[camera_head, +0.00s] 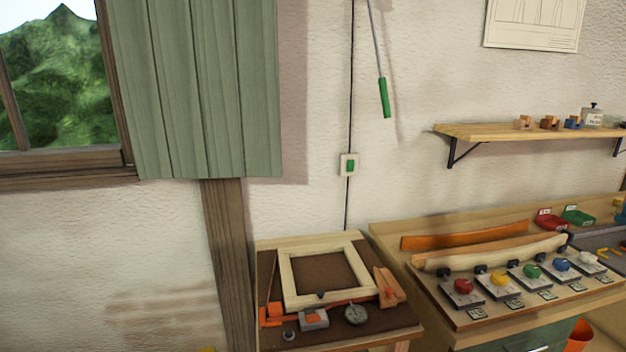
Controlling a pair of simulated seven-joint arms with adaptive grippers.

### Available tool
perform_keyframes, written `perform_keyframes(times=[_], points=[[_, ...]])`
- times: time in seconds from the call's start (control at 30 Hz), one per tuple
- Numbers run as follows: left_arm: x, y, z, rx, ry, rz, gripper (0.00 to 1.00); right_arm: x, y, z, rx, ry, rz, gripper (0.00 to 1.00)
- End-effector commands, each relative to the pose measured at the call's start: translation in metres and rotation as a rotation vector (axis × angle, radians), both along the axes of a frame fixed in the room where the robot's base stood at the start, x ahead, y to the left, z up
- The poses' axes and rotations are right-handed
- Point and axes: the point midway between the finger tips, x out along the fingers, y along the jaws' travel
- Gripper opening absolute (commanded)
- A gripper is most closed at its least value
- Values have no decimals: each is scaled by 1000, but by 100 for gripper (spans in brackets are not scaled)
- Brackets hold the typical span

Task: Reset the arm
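Neither of my grippers shows in the head view, and no part of either arm can be made out for sure. The view takes in a wall, a window and two work surfaces. Two bent laths, one orange-brown (465,236) and one pale (490,252), lie one in front of the other along the back of the right bench (395,238). In front of them is a panel (478,318) with several coloured knobs, among them a red one (463,286) and a green one (532,271).
A small table (390,337) at the lower middle bears a pale wooden frame (289,277), an orange clamp (270,315) and a round gauge (356,314). A wall shelf (520,132) juts out at right. Red (550,221) and green (577,217) trays stand on the bench.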

Motion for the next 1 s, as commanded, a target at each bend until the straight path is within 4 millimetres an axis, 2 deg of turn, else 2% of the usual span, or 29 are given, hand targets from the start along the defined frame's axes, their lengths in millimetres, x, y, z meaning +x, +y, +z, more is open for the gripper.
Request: perform_keyframes(times=[0.03, 0.2, 0.37, 0.5, 0.67, 0.8, 1.0], points=[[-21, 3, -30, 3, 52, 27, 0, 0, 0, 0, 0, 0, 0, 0], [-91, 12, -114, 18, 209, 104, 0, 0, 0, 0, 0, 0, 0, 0], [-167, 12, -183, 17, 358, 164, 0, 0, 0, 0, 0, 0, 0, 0], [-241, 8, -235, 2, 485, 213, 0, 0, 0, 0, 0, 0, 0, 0], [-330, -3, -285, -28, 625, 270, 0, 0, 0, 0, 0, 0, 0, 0], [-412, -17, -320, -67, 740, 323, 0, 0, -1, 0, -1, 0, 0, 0], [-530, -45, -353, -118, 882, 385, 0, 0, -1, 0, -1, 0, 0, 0]])
